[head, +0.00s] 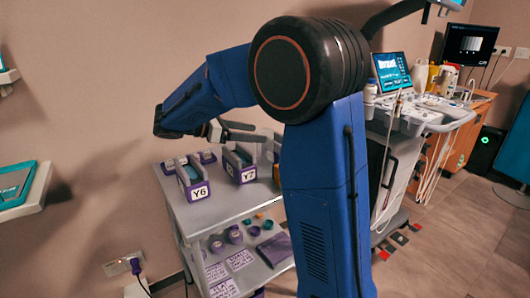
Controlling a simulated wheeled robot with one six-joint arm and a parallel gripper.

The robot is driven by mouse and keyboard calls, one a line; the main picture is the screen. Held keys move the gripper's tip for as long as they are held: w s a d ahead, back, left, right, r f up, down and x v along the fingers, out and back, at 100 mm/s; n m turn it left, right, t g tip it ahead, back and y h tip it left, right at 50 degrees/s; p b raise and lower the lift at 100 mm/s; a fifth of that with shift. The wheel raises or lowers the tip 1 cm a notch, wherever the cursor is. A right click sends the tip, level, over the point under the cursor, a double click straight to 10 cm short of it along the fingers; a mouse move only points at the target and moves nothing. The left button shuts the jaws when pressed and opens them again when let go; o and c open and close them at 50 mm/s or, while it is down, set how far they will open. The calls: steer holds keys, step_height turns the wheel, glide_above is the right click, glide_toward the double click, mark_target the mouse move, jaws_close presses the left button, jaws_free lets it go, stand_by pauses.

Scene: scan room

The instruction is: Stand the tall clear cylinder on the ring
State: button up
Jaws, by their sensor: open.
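My gripper (256,132) is open above the top of the grey cart, with its fingers pointing right. A pale, see-through upright shape (267,151), which looks like the tall clear cylinder, is just right of and below the fingertips. My arm hides part of it, and I cannot tell whether the fingers are around it or touch it. I cannot make out the ring for sure; an orange item (276,173) shows at my arm's edge on the cart top, mostly hidden.
The grey cart (226,207) bears purple holders marked Y6 (199,192) and Y7 (247,175). Its lower shelf holds small purple, teal and orange parts and labels. An ultrasound machine (391,72) stands right. A wall shelf (33,190) is at left.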

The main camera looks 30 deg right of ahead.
steer(key=x, duration=0.9)
steer(key=shift+f, duration=0.25)
steer(key=shift+s, duration=0.1)
steer(key=c, duration=1.7)
